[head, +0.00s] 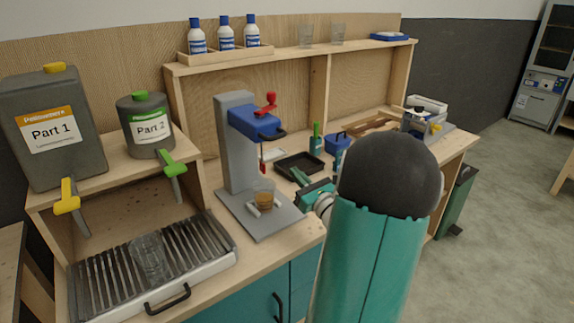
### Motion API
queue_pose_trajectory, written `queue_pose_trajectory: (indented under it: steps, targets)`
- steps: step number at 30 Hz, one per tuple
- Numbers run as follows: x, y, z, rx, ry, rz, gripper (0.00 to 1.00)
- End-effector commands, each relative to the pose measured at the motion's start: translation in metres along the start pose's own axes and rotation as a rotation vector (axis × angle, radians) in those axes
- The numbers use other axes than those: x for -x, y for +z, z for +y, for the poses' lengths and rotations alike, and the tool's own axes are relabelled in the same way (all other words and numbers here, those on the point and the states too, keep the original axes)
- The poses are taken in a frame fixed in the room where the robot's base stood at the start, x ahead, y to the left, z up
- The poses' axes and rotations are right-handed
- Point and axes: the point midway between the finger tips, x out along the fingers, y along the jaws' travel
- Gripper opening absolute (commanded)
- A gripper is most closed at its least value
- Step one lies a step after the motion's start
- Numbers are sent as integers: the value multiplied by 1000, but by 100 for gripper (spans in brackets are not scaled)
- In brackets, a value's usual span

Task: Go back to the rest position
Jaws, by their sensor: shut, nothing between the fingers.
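My arm's teal link and large black rounded joint fill the right-centre foreground. My gripper (310,192) shows only in part to the left of that joint, over the workbench. It is shut and nothing shows in it. Its fingertips are small and hard to make out. The cup stands on the base of a grey press (238,145) with a blue head and red knob.
Two grey jugs, Part 1 (52,130) and Part 2 (146,125), stand on a left shelf. A slatted tray (205,245) holds a clear cup. A black tray (300,163) lies behind my gripper. Bottles (225,34) stand on the upper shelf. Open floor is at right.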

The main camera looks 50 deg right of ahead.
Motion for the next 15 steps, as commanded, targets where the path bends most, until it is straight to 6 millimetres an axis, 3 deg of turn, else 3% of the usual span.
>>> queue_pose_trajectory:
  steps: [6,15]
  targets:
    - [21,0,-1,0,-2,1,0]
    - [22,0,0,0,-1,1,0]
